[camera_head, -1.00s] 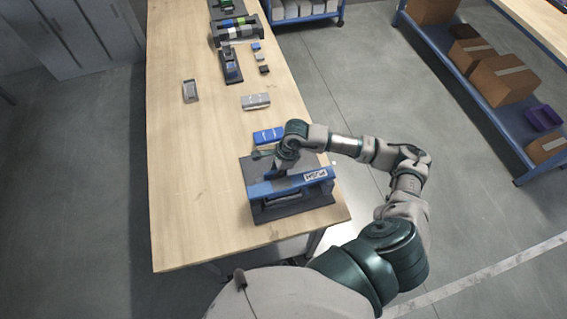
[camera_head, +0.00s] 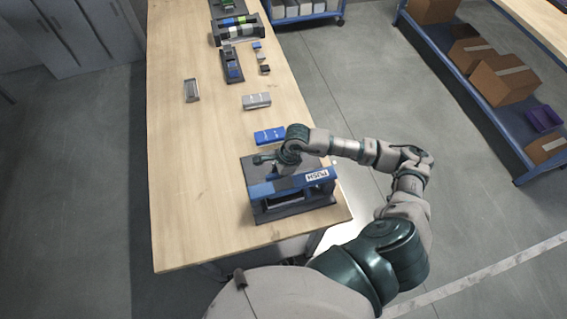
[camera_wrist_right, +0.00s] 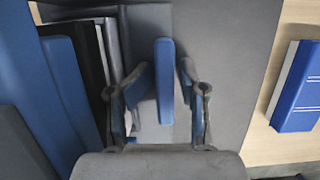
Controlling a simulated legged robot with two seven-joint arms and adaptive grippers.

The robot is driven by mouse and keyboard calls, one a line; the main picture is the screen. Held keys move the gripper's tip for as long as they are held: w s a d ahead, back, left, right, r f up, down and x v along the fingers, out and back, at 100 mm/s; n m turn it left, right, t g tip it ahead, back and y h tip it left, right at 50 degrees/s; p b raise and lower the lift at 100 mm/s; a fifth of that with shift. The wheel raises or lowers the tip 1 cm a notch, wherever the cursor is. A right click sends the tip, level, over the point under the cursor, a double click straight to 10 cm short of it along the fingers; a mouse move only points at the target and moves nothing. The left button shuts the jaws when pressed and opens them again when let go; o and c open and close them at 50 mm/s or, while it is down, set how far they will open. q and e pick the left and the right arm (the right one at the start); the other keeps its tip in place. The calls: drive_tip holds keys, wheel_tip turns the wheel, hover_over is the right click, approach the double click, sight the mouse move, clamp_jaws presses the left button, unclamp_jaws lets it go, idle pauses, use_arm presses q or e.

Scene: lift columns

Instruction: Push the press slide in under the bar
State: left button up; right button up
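The press (camera_head: 292,213) stands at the near end of the wooden table, with a dark base and a blue bar (camera_head: 285,187) labelled PUSH across it. My right gripper (camera_head: 283,172) is low over the press, just behind the bar. In the right wrist view, its fingers (camera_wrist_right: 163,78) are apart on either side of an upright blue tab (camera_wrist_right: 164,75), with a small gap on each side. The tab seems to belong to the grey slide (camera_wrist_right: 147,40), which the gripper partly hides. The blue bar shows at the left there (camera_wrist_right: 65,90). My left gripper is out of view.
A blue box (camera_head: 269,136) lies on the table just behind the press. A grey block (camera_head: 257,101), a small metal piece (camera_head: 191,90) and a dark rack (camera_head: 236,32) stand farther back.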

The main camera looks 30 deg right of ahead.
drive_tip(key=shift+d, duration=0.15)
drive_tip(key=shift+w+r+p, duration=0.1)
drive_tip(key=shift+r+p, duration=0.25)
drive_tip(key=shift+r, duration=0.2)
drive_tip(key=shift+r+p, duration=1.5)
drive_tip(key=shift+r, duration=1.55)
